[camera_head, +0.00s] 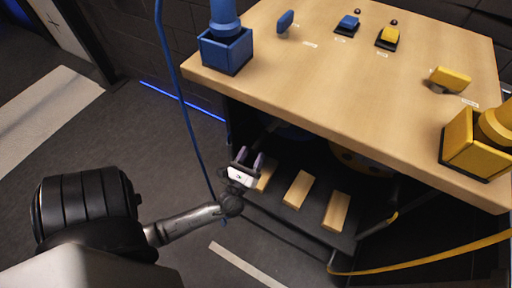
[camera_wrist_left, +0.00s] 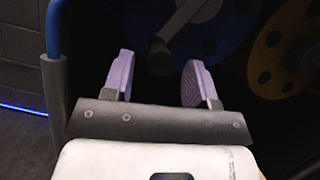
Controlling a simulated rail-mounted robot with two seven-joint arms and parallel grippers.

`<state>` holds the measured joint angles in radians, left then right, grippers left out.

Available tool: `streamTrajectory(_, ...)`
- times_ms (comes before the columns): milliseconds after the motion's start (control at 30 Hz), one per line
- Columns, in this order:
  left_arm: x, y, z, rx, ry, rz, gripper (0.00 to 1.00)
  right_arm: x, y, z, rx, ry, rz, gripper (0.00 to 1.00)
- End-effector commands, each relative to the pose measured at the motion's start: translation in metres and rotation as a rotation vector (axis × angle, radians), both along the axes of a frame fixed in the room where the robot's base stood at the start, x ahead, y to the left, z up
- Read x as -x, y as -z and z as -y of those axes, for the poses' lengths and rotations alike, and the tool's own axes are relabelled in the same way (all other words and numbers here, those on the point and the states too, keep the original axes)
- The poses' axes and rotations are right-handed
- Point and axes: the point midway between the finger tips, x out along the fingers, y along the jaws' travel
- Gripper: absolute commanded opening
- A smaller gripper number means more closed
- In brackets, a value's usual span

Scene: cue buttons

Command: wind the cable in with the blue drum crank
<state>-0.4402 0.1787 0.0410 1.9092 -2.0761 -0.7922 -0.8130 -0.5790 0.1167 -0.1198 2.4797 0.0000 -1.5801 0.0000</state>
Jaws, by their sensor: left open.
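The blue drum (camera_head: 295,132) shows only in part in the head view, in shadow under the table. In the left wrist view the blue drum (camera_wrist_left: 237,35) lies beyond my fingers. A grey crank arm (camera_wrist_left: 187,18) runs down to a dark round handle (camera_wrist_left: 160,57). The handle appears between my two lavender fingers, with gaps on both sides; how deep it sits between them is hard to tell. My left gripper (camera_head: 249,157) is open, below the table's front edge. The blue cable (camera_head: 173,82) hangs in front of the table, to the left of the gripper. My right gripper is out of view.
The wooden tabletop (camera_head: 330,70) overhangs the drums and carries blue and yellow buttons. A yellow drum (camera_wrist_left: 288,50) stands right of the blue one. A low shelf with wooden slats (camera_head: 298,190) lies below. A yellow cable (camera_head: 430,256) runs at the right.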

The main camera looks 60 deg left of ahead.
Motion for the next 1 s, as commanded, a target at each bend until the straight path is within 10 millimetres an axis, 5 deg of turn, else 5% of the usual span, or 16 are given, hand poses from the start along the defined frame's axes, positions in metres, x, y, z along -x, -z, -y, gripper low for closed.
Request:
streamTrajectory(300, -0.022, -0.011, -0.016, -0.001, -0.001, 0.000, 0.53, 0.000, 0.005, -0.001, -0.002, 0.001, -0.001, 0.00)
streamTrajectory(700, -0.025, -0.013, -0.018, -0.001, 0.000, -0.001, 0.53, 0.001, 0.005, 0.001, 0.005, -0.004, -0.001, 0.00)
streamTrajectory(1000, -0.025, -0.012, -0.017, -0.001, 0.000, -0.001, 0.24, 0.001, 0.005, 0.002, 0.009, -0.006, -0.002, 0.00)
